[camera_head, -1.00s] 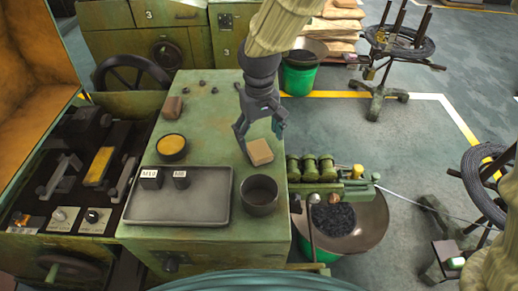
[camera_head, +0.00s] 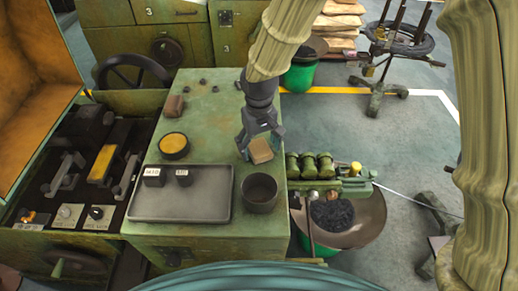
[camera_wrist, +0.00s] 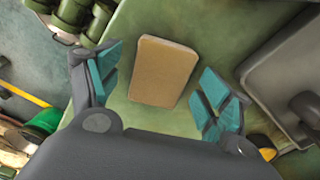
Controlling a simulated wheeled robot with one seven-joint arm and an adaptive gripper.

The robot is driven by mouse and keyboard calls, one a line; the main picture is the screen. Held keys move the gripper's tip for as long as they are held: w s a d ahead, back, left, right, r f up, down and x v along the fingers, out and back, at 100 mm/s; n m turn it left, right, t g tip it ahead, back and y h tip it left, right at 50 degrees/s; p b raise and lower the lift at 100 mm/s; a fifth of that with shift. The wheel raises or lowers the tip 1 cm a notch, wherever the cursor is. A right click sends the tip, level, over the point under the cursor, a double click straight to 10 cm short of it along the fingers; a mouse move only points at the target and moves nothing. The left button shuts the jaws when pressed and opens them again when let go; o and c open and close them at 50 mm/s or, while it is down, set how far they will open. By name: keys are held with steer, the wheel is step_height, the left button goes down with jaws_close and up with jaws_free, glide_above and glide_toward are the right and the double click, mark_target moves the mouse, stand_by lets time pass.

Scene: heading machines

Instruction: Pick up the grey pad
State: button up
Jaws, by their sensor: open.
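The pad (camera_head: 261,151) is a small tan-grey block lying flat on the green machine top, near its right edge. It also shows in the wrist view (camera_wrist: 162,71), between and just beyond the fingers. My gripper (camera_head: 258,146) is open and points down over the pad. In the wrist view my gripper (camera_wrist: 157,92) has its teal fingertips spread, one on each side of the pad, with green surface showing between them and the pad. The pad is partly hidden by the gripper in the head view.
A grey tray (camera_head: 180,213) holding two small dark blocks lies to the left. A dark cup (camera_head: 259,193) stands just in front of the pad. A bowl with yellow contents (camera_head: 174,146) is further left.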

mark_target(259, 148)
steer(key=c, duration=1.2)
steer(key=shift+r+b, duration=1.3)
steer(key=shift+r, duration=3.75)
steer(key=o, duration=0.5)
steer(key=c, duration=0.3)
